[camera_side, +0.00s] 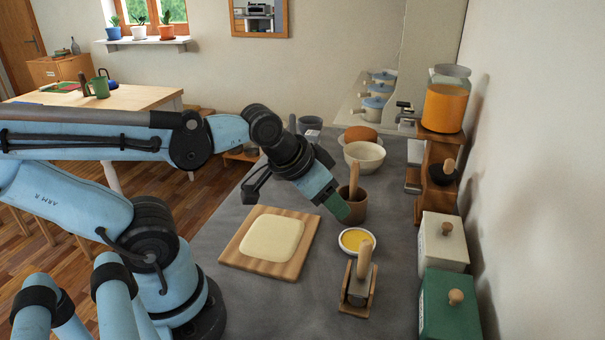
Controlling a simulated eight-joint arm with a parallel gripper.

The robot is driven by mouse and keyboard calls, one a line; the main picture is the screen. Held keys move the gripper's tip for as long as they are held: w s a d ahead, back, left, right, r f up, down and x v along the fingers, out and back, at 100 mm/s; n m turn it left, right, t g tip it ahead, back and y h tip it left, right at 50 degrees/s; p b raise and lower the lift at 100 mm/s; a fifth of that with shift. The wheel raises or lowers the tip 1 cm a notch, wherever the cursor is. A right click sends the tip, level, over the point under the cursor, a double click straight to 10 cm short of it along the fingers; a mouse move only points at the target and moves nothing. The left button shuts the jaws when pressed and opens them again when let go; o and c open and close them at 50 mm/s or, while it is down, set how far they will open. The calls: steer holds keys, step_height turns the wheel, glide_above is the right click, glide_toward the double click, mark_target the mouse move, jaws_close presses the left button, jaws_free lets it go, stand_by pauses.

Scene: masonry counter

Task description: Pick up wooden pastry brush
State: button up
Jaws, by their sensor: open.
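A wooden handle (354,178) stands upright out of a brown pot (356,207); its lower end is hidden inside, so I cannot tell whether it is the wooden pastry brush. Another wooden-handled tool (365,258) rests in a small wooden holder (346,300) nearer the camera, and its head is not clear. My gripper (339,207) is open, with its green fingertips pointing down at the left side of the brown pot. It overlaps the pot's edge in this view; I cannot tell whether it touches. It holds nothing that I can see.
A small bowl of yellow liquid (356,240) sits just in front of the pot. Dough (272,237) lies on a wooden board (245,262) to the left. Bowls (364,157) stand behind. Canisters (446,240) and a shelf with an orange jar (444,107) line the right wall.

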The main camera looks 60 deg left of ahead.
steer(key=g, duration=0.4)
glide_toward(357, 179)
steer(key=w+f, duration=0.1)
steer(key=f, duration=0.1)
steer(key=w+a+f, duration=0.1)
steer(key=shift+w+f, duration=0.1)
steer(key=shift+f, duration=0.25)
steer(key=shift+s+x, duration=0.15)
steer(key=shift+x, duration=1.25)
steer(key=shift+s+x, duration=0.15)
steer(key=shift+x, duration=1.25)
jaws_close()
